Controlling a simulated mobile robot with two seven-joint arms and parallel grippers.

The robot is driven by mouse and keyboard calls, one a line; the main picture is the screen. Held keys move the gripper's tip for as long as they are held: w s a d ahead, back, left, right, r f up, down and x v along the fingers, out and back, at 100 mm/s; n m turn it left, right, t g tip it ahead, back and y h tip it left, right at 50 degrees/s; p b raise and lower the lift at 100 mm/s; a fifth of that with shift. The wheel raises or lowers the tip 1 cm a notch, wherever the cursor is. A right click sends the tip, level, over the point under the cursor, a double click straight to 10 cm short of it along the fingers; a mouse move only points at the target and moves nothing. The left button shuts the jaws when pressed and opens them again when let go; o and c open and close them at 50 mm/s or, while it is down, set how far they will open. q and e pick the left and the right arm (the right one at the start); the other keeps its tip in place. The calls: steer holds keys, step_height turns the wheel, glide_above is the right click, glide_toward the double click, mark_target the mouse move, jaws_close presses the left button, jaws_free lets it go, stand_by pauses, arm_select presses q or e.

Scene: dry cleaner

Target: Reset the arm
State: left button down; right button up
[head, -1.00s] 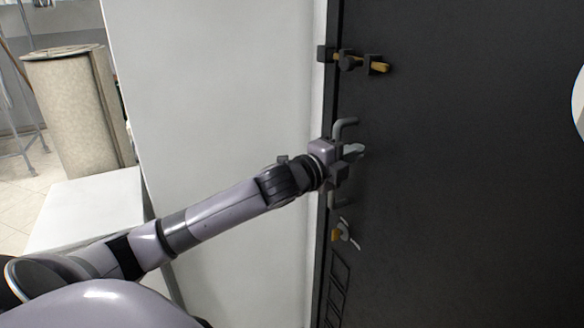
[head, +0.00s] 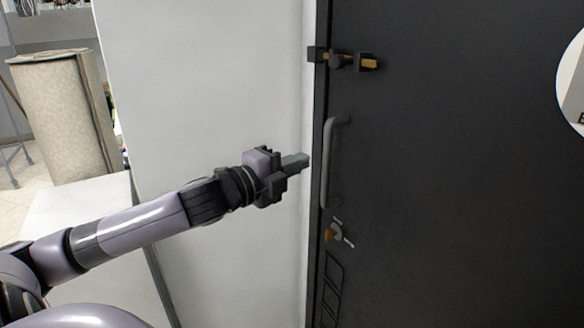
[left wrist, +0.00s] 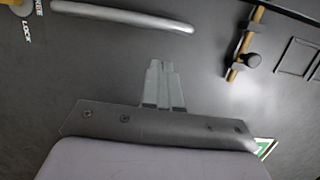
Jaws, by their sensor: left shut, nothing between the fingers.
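My left gripper (head: 303,161) is in front of the white wall, just left of the dark door's edge. Its fingers are shut together with nothing between them. They point right, toward the door, and look apart from the grey door handle (head: 328,160). In the left wrist view the shut fingers (left wrist: 163,88) show at the centre, with the handle (left wrist: 125,17) above them at the upper left. My right gripper is not in view.
The dark door (head: 460,170) fills the right side. A bolt latch (head: 343,60) sits above the handle, and a lock with a key (head: 338,233) below it. A white wall (head: 210,90) stands behind my arm. A rolled carpet (head: 62,115) stands at the far left.

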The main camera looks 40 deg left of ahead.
arm_select(q)
steer(key=shift+s+a, duration=0.1)
steer(key=shift+s, duration=0.3)
steer(key=s+d+f+n+g, duration=0.1)
steer(key=s+d+f+n, duration=0.15)
steer(key=f, duration=0.55)
steer(key=s+d+f+n+g+y, duration=0.15)
steer(key=f+n, duration=0.25)
steer(key=f, duration=0.5)
steer(key=s+d+f+n+g, duration=0.1)
steer(key=s+f+n+g, duration=0.15)
steer(key=f, duration=0.55)
steer(key=s+d+f+n+g+h, duration=0.1)
steer(key=s+d+f+n+g, duration=0.1)
steer(key=s+d+f+n, duration=0.6)
steer(key=s+d+f, duration=0.3)
steer(key=s+f, duration=0.2)
steer(key=f, duration=0.1)
steer(key=shift+d, duration=0.4)
